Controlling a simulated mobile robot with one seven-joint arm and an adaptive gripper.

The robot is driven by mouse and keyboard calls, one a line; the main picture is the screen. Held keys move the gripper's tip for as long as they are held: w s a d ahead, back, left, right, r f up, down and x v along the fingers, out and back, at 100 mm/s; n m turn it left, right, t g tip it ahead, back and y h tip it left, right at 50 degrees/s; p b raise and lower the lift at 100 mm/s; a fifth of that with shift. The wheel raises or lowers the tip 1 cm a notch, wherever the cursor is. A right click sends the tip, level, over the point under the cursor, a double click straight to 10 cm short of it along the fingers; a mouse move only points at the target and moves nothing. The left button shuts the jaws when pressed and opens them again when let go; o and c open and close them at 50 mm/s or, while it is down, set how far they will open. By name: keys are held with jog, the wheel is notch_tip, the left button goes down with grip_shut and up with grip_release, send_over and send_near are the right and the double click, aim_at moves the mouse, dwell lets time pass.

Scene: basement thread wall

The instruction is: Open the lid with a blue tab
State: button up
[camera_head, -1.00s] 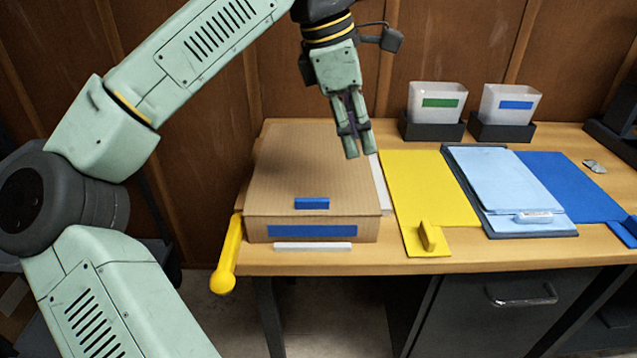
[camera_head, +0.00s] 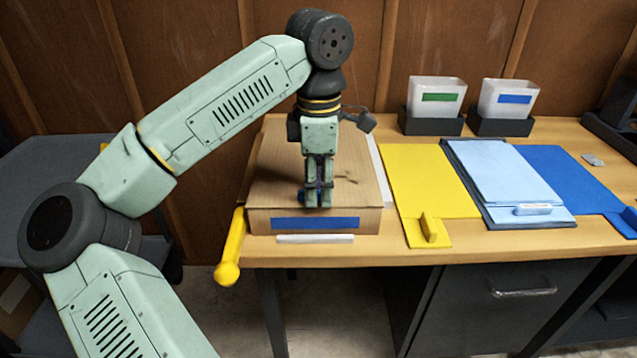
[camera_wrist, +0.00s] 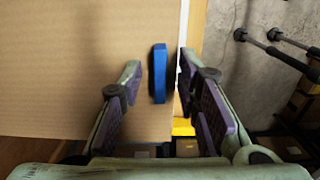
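The cardboard box (camera_head: 280,185) stands at the left end of the table with its lid (camera_wrist: 70,70) down flat. A blue strip (camera_head: 315,223) marks its front face. The blue tab (camera_wrist: 160,72) stands up from the lid near its front edge. In the head view my gripper hides most of the tab. My gripper (camera_head: 319,204) points straight down over the tab. The wrist view shows my gripper (camera_wrist: 158,78) open, with one finger on each side of the tab and gaps between. I cannot tell how far down the fingers reach beside it.
A yellow rod with a ball end (camera_head: 231,250) lies at the box's left. A white strip (camera_head: 315,239) lies in front. Right of the box are a yellow panel (camera_head: 425,180), a clipboard (camera_head: 510,175), a blue panel (camera_head: 570,185) and two bins (camera_head: 437,97) (camera_head: 508,99).

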jog(key=shift+f, duration=0.15)
jog(key=shift+c, duration=0.4)
grip_shut()
dwell(0.5)
